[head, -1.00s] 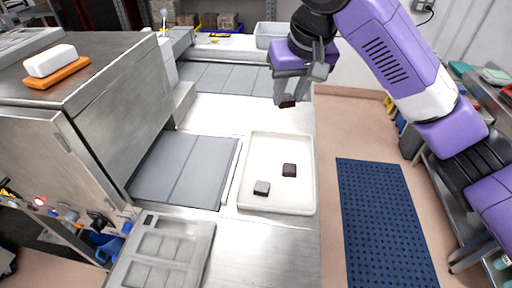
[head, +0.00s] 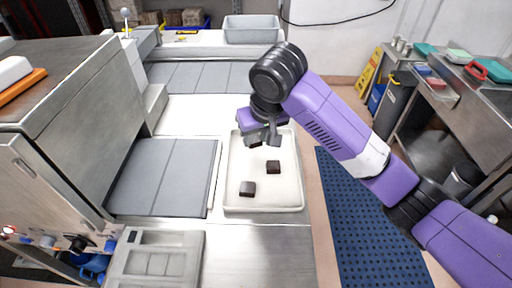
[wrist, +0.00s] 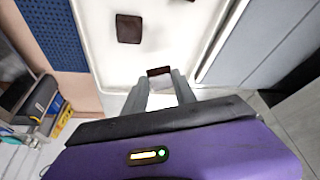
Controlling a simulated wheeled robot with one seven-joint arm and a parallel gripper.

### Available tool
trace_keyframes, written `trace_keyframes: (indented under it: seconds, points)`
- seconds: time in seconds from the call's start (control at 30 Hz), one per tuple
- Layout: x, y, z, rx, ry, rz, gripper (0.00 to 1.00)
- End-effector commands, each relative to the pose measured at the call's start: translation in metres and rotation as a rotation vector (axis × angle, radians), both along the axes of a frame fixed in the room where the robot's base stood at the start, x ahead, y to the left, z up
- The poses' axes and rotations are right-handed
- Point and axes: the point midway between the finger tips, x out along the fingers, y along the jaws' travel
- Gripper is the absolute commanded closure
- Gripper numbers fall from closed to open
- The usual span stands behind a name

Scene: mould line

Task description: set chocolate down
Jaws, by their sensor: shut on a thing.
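A white rectangular tray (head: 290,197) lies on the steel counter in the head view. Two dark brown square chocolates rest in it, one nearer the front (head: 247,189) and one further back to the right (head: 273,167). My gripper (head: 262,138) is over the back part of the tray, pointing down. In the wrist view its fingers (wrist: 162,88) are shut on a third chocolate (wrist: 160,73), partly hidden between them. A resting chocolate (wrist: 129,29) lies apart from it in the tray. I cannot tell whether the held chocolate touches the tray.
A grey conveyor section (head: 165,178) lies left of the tray, beside a steel machine cabinet (head: 75,100). A grey mould (head: 157,262) is at the front left. A grey bin (head: 251,29) stands at the back. The tray's front right is clear. A blue mat (head: 365,215) is on the floor.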

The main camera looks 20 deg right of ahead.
Motion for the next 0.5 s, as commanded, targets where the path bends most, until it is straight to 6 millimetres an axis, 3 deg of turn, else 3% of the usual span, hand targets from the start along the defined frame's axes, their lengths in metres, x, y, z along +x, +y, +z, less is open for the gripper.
trace_keyframes:
  seconds: [0.33,0.5]
  points:
    - [-0.001,0.0,-0.039,0.0,0.002,0.0,1.0]
    - [0.0,0.0,-0.046,0.0,0.0,0.001,1.0]
